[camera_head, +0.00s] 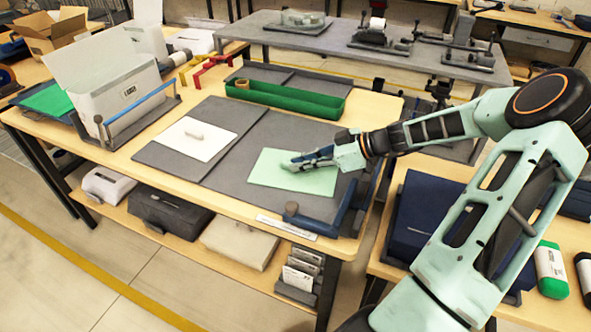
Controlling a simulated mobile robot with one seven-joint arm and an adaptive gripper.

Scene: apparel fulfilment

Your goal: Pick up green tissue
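A flat light-green tissue sheet (279,178) lies on the dark grey mat (263,139) on the wooden table. My gripper (293,163) is right over the sheet, with its fingers low and level above the sheet's middle. A small pale lump shows at the fingertips on the sheet; I cannot tell if it is pinched tissue or a separate piece. The fingers are too small and seen from the side, so I cannot tell whether they are open or shut. My arm reaches in from the right.
A white sheet (190,142) with a small pale piece on it lies left of the green one. A green tray (290,99) stands behind. A white box (118,100) stands at the left. A blue-grey bracket (330,215) stands at the table's front right corner.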

